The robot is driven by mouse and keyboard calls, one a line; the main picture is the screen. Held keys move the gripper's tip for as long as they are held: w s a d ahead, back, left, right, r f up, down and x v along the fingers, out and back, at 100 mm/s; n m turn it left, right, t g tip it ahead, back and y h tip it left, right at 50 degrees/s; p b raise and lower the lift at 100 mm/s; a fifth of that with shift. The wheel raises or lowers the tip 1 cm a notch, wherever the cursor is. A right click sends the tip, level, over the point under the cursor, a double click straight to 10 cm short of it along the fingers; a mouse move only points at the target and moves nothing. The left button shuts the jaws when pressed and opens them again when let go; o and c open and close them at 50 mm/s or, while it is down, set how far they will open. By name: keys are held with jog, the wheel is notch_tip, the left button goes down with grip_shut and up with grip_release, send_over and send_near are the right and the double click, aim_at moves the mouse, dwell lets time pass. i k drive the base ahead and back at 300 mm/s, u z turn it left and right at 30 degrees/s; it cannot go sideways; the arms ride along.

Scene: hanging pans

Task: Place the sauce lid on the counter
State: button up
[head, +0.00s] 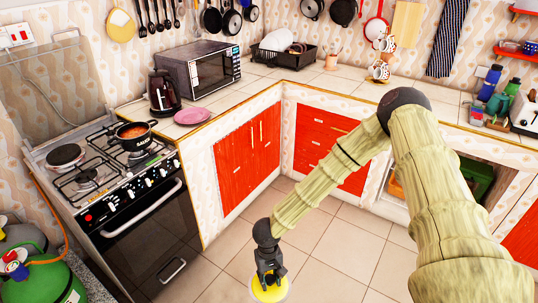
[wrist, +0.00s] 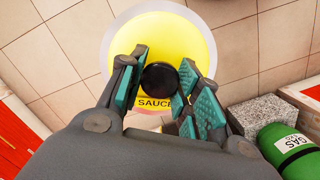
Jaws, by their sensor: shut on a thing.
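The sauce lid (head: 270,290) is a yellow disc with a pale rim, low at the bottom of the head view, above the floor. In the wrist view the lid (wrist: 180,32) shows a black knob (wrist: 160,78) and the word SAUCE. My gripper (head: 268,272) is shut on the knob, with its green pads on either side of it in the wrist view (wrist: 162,84). The tiled counter (head: 250,82) runs from beside the stove into the corner and along the right wall, above and away from the lid.
A kettle (head: 162,92), a pink plate (head: 193,116) and a microwave (head: 205,68) occupy the left counter. A dish rack (head: 284,55) fills the corner. A green gas cylinder (head: 55,283) stands at lower left.

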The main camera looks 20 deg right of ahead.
aim_at(227, 99)
jog(key=z, duration=0.6)
jog(key=i, duration=0.7)
jog(key=z, duration=0.5)
jog(key=i, duration=1.35)
jog(key=u, duration=0.95)
jog(key=i, duration=0.75)
jog(key=u, duration=0.7)
